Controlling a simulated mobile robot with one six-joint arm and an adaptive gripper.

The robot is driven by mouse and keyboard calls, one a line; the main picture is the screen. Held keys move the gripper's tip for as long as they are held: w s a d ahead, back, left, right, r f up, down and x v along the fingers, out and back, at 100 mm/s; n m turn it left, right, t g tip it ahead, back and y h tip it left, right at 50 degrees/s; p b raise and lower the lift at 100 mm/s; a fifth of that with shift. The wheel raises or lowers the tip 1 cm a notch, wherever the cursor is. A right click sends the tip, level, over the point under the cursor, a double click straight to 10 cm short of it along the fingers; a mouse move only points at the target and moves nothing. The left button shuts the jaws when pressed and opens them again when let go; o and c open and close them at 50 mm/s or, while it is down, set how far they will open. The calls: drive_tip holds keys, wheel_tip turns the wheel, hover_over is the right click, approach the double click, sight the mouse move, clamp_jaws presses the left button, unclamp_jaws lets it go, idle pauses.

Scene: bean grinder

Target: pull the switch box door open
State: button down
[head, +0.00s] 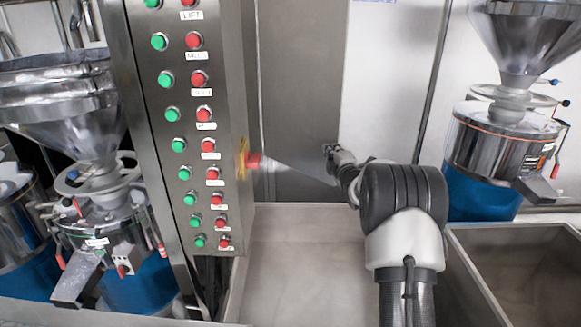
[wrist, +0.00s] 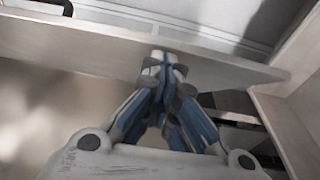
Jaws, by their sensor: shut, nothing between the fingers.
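The switch box (head: 225,75) is a tall steel cabinet left of centre in the head view. Its front face, with columns of green and red buttons, is angled toward the left. A red knob on a yellow plate (head: 246,160) sticks out from its right side. I cannot tell the door's edge or handle apart. My gripper (head: 332,152) is right of the box, at about the knob's height and clearly apart from it in the picture. In the wrist view my gripper (wrist: 163,62) has its fingertips together with nothing between them. The buttons do not show there.
A grinder with a steel hopper (head: 65,110) stands left of the box, and another grinder (head: 500,140) stands at right. An open steel bin (head: 520,270) is at lower right. A pale flat surface (head: 305,255) lies below my gripper. Steel wall panels (head: 300,90) stand behind.

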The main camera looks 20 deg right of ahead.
drive_tip(key=w+d+p, duration=0.3)
drive_tip(key=w+d, duration=0.1)
drive_tip(key=d, duration=0.5)
drive_tip(key=shift+w, duration=0.35)
drive_tip(key=shift+r, duration=0.1)
